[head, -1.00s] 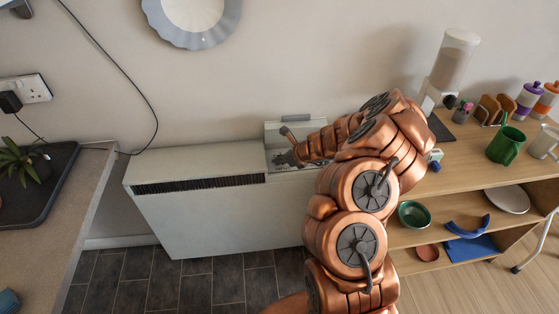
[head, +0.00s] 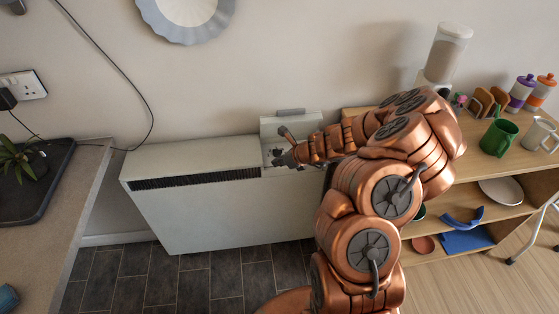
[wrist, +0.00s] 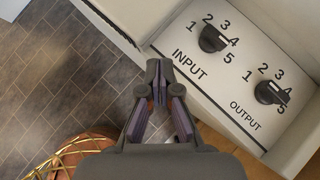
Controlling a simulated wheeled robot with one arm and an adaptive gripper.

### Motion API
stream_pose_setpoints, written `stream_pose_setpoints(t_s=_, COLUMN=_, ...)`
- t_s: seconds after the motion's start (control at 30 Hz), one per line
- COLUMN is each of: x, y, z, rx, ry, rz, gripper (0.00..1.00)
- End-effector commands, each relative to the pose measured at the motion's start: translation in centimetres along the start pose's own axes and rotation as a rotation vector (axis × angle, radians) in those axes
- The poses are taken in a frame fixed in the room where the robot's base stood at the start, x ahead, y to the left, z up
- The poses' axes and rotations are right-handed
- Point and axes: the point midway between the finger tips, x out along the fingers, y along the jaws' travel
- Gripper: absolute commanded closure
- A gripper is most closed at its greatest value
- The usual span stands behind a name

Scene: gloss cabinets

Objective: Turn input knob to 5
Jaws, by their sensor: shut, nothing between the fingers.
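The input knob (wrist: 212,39) is a dark round knob on a white panel (wrist: 185,36) marked INPUT, with numbers 1 to 5 around it. I cannot tell for sure which number it points to. The output knob (wrist: 270,92) sits to its lower right, with its own numbers. My gripper (wrist: 160,68) is shut and empty, left of and below the input knob in the wrist view and apart from it. In the head view my gripper (head: 279,159) is at the open control recess of the white heater (head: 205,215); the knobs are too small to make out there.
The heater's lid (head: 290,124) stands raised behind the recess. The recess wall (wrist: 112,24) runs beside my gripper in the wrist view. A wooden shelf unit (head: 505,207) with cups and dishes stands at right, a counter (head: 62,222) at left.

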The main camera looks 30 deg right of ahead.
Motion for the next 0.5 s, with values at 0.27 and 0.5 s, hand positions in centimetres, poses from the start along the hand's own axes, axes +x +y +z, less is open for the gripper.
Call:
stream_pose_setpoints(t_s=0.27, x=-3.2, y=1.8, z=0.5, rx=0.0, ry=0.0, rz=-0.003, gripper=1.0)
stream_pose_setpoints(t_s=0.5, x=-5.1, y=3.0, z=0.8, rx=0.003, ry=0.0, rz=-0.001, gripper=1.0)
